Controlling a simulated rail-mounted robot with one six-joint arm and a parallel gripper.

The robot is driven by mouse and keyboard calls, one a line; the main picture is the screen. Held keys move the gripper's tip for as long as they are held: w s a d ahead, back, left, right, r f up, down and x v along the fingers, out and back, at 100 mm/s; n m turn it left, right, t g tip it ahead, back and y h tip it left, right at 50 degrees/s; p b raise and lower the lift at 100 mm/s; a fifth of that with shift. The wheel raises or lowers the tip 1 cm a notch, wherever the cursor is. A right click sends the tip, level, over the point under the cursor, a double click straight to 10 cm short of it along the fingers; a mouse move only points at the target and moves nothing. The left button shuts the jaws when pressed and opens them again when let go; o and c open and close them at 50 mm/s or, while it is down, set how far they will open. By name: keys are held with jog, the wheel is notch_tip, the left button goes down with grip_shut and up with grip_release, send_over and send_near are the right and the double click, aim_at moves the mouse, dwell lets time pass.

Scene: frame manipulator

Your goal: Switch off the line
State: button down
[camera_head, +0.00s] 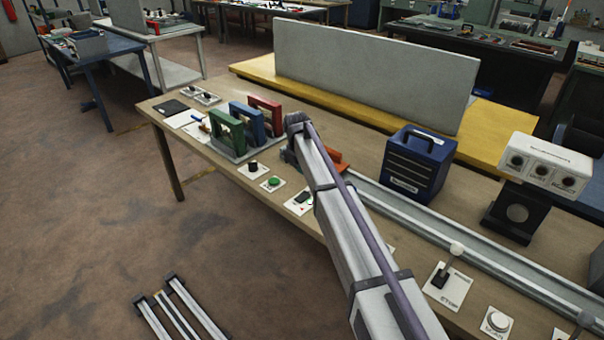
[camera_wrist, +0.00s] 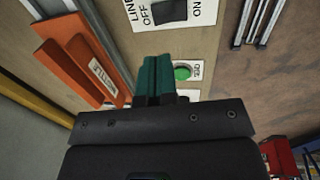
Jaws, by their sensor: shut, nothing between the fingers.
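The line switch (camera_wrist: 170,12) is a black rocker on a white plate at the top of the wrist view, marked LINE, OFF and ON. Which side is pressed cannot be told. In the head view, a small white plate with a black switch (camera_head: 302,198) lies near the bench's front edge, just left of my arm. My gripper (camera_wrist: 154,60) shows teal fingers, shut and empty, pointing towards the switch plate but apart from it.
A green button (camera_wrist: 182,72) sits right beside my fingers in the wrist view; it also shows in the head view (camera_head: 274,182). A black knob (camera_head: 253,167) is beyond it. An orange labelled object (camera_wrist: 85,65) lies left of the fingers. A blue box (camera_head: 415,165) stands right of my arm.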

aim_at(303, 196)
jog(key=f+b, duration=0.2)
jog(key=f, duration=0.1)
jog(key=f+b, duration=0.3)
jog(key=w+f+b, duration=0.1)
jog(key=f+b, duration=0.2)
jog(key=f, duration=0.1)
jog(key=shift+d, duration=0.35)
jog(key=shift+w+d+f+b, duration=0.1)
jog(key=shift+w+f+b, duration=0.05)
jog(key=shift+f+b, duration=0.4)
jog(key=shift+r, duration=0.2)
jog(key=shift+d+f+b, duration=0.1)
jog(key=shift+f+b, duration=0.15)
jog(key=shift+b, duration=0.15)
jog(key=shift+s+a+r+p, duration=0.2)
jog(key=shift+s+a+p, duration=0.15)
jog(key=shift+s+a, duration=0.25)
jog(key=shift+d, duration=0.1)
